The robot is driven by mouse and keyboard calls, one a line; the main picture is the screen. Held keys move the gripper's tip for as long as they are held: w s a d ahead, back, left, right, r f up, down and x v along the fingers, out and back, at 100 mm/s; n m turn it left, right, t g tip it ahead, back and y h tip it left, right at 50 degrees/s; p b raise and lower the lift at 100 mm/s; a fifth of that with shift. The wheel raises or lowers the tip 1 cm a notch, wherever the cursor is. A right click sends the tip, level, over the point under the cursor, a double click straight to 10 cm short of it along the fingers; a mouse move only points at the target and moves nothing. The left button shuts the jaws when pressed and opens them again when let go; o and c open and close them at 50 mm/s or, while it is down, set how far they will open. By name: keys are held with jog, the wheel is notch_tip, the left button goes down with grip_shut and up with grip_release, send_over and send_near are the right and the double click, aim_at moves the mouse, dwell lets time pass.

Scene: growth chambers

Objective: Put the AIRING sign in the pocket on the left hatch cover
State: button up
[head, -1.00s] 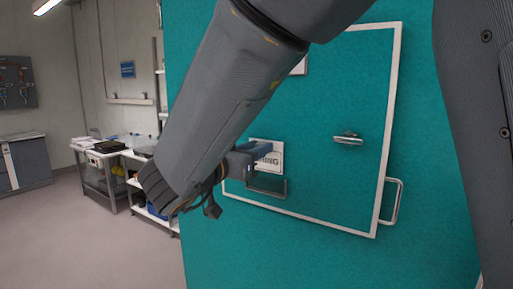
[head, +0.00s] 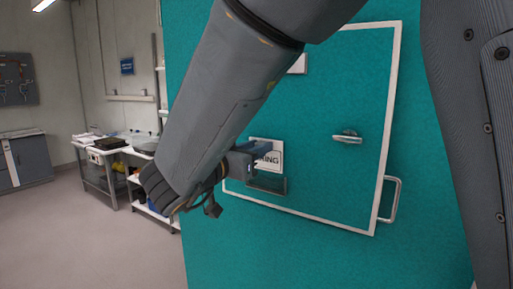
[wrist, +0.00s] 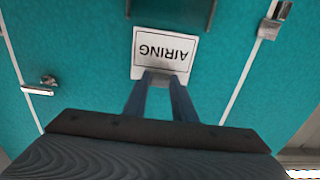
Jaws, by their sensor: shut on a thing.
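The AIRING sign (head: 270,148) is a white plate with a dark border and dark letters. It shows upside down in the wrist view (wrist: 165,45). My gripper (head: 247,158) is shut on the sign's edge, its two fingers meeting there in the wrist view (wrist: 162,80). The sign is held in front of the teal hatch cover (head: 320,180), which is outlined in white. The pocket (head: 270,190), a grey metal frame on the cover, is just below the sign in the head view. In the wrist view its frame (wrist: 211,14) is at the top edge, apart from the sign.
A metal latch handle (head: 347,137) sticks out of the cover right of the sign. A bar handle (head: 391,200) is at the cover's right edge. A white label (head: 298,65) is partly behind my arm. A cluttered bench (head: 110,155) stands at the left, with open floor before it.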

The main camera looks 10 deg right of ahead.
jog(key=shift+f, duration=0.7)
dwell(0.5)
jog(key=shift+f, duration=0.3)
jog(key=shift+f, duration=1.45)
dwell(1.1)
jog(key=o, duration=1.2)
jog(key=shift+c, duration=0.2)
jog(key=p+v, duration=0.4)
jog(key=v, duration=0.3)
jog(key=shift+s+a, duration=0.2)
